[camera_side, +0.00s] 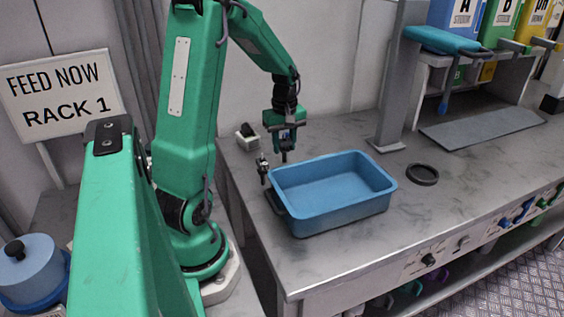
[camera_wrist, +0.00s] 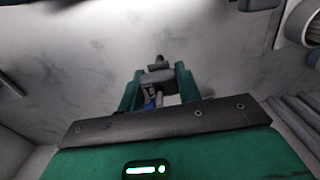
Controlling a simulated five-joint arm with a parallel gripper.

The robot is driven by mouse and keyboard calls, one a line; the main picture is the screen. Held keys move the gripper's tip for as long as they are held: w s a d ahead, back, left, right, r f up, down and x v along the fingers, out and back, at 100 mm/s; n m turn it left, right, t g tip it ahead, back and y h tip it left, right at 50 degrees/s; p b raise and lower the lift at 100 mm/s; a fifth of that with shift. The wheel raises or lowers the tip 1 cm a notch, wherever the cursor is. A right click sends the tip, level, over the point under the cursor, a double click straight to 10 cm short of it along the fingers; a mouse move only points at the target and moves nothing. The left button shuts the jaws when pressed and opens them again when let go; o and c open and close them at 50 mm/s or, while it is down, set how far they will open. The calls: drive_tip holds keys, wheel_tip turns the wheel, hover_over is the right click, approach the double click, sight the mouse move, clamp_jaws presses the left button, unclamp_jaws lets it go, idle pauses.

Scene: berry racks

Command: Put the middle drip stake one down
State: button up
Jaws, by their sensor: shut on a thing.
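My gripper (camera_side: 285,148) points down just behind the blue tub's back left edge in the side view. In the wrist view its two green fingers (camera_wrist: 158,88) are shut on a small dark piece (camera_wrist: 157,76) with a pale peg and a bit of blue below it. I cannot tell whether this piece is a drip stake. Its lower end is hard to make out in the side view. A small dark upright fitting (camera_side: 262,168) stands at the tub's left. No row of stakes with a clear middle one shows.
The blue tub (camera_side: 334,217) stands empty on the grey bench (camera_side: 440,205). A small white block with a dark top (camera_side: 247,136) lies behind it. A "FEED NOW RACK 1" sign (camera_side: 62,93) stands left.

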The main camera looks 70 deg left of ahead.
sight(285, 140)
drive_tip(key=shift+f, duration=0.1)
drive_tip(key=o, duration=0.9)
wheel_tip(285, 140, up, 12)
drive_tip(key=shift+r, duration=0.15)
idle(0.4)
drive_tip(key=shift+d, duration=0.1)
idle(0.4)
drive_tip(key=s+d+r+m+t, duration=0.1)
drive_tip(key=s+d+m+t, duration=0.1)
drive_tip(key=d+m, duration=0.4)
drive_tip(key=s+d+r+m+t, duration=0.1)
drive_tip(key=s+d+m, duration=0.2)
drive_tip(key=d+m, duration=0.3)
drive_tip(key=s+d+m+t, duration=0.2)
drive_tip(key=d+m, duration=0.4)
drive_tip(key=d, duration=0.6)
drive_tip(key=shift+s+d+r+t, duration=0.3)
drive_tip(key=shift+d+r, duration=0.1)
